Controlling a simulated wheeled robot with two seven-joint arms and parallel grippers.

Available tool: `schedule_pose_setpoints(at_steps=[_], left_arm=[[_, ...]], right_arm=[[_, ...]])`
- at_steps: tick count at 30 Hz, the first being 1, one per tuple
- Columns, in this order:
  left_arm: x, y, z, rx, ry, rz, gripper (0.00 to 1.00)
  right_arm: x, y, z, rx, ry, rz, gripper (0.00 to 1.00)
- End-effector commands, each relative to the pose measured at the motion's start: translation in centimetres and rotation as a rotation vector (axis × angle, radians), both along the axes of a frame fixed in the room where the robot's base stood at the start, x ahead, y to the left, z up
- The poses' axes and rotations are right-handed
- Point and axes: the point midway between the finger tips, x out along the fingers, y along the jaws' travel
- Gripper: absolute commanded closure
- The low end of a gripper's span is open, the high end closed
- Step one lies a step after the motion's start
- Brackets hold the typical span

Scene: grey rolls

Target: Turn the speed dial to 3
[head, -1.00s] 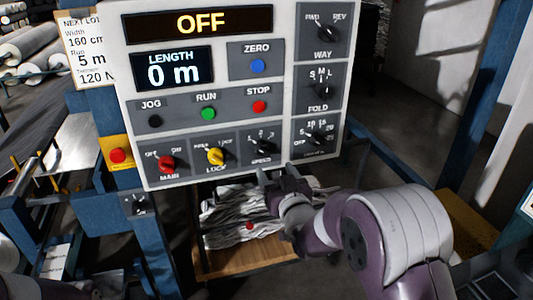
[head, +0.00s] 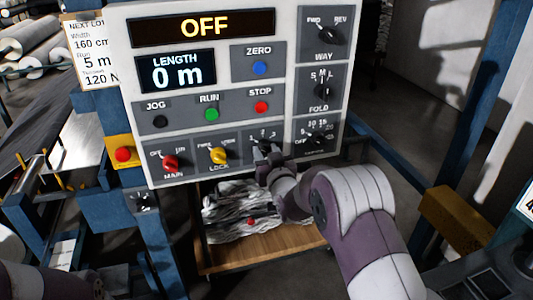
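The speed dial (head: 262,144) is a small black knob at the bottom of the white control panel (head: 285,17), with marks 1, 2 and 3 above it. My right gripper (head: 266,155) is at the dial and covers its lower part and its label. I cannot tell whether the fingers touch the knob or are shut on it. The dial's pointer direction is hard to make out. The panel's top display (head: 204,26) reads OFF. My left gripper is not in view; a dark arm part shows at the lower left.
Left of the dial are the yellow lock knob (head: 218,155) and the red main knob (head: 170,161). The fold dial (head: 323,91) and another dial (head: 317,139) are to the right. A wooden tray (head: 235,258) with crumpled silvery material is below. A red button (head: 123,154) is at left.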

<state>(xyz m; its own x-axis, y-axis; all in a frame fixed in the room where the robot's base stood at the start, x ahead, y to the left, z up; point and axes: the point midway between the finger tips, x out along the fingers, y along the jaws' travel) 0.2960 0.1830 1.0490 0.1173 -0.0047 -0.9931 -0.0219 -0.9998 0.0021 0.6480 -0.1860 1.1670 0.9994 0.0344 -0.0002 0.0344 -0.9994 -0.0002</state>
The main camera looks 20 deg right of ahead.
Motion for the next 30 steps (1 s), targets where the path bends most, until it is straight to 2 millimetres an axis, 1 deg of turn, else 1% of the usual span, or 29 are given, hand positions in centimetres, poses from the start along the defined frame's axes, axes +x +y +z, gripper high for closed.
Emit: schedule_pose_setpoints(at_steps=[8,14,30], left_arm=[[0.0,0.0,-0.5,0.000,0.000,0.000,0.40],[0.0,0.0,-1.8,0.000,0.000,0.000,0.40],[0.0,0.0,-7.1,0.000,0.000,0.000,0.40]], right_arm=[[0.0,0.0,-0.1,0.025,0.000,0.000,0.89],[0.0,0.0,-0.3,0.122,0.002,0.000,0.89],[0.0,0.1,-0.3,0.613,0.017,0.001,0.89]])
